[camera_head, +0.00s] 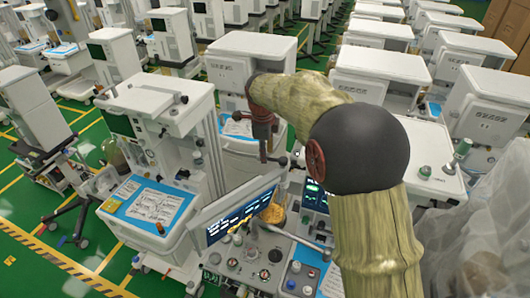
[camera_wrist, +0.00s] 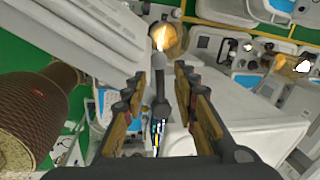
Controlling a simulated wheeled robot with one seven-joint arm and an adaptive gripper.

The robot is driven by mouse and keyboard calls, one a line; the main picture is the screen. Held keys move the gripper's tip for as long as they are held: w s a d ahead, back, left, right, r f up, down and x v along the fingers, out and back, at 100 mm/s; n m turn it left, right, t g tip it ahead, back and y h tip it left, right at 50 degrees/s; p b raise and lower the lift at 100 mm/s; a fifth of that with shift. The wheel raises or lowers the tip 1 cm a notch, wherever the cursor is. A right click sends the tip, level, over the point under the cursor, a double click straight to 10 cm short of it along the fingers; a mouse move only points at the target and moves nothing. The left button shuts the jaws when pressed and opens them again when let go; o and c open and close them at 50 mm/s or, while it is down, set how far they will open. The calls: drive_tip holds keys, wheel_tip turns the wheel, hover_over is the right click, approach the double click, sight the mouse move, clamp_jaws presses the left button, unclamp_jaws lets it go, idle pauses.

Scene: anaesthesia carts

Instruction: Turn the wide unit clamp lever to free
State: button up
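My gripper (camera_head: 264,155) hangs down in the head view, above and behind a tilted monitor. In the wrist view the two fingers of my gripper (camera_wrist: 158,75) stand apart, with a clear gap. A dark grey post with a rounded head (camera_wrist: 160,107) shows in that gap, against a pale panel. It may be the clamp lever, but I cannot tell for sure. Whether either finger touches it is also unclear. In the head view I cannot make out the lever; my gripper and the monitor cover that area.
The tilted monitor (camera_head: 240,217) stands close below my gripper. An amber globe (camera_head: 272,214) is beside it and also shows in the wrist view (camera_wrist: 170,38). A control panel with knobs (camera_head: 262,268) is in front. A cart with a blue-edged tray (camera_head: 128,198) stands left. White carts crowd behind.

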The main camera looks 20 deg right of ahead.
drive_tip(key=shift+w+d+f, duration=0.1)
drive_tip(key=shift+f, duration=0.55)
drive_tip(key=c, duration=0.3)
drive_tip(key=c, duration=0.4)
clamp_jaws()
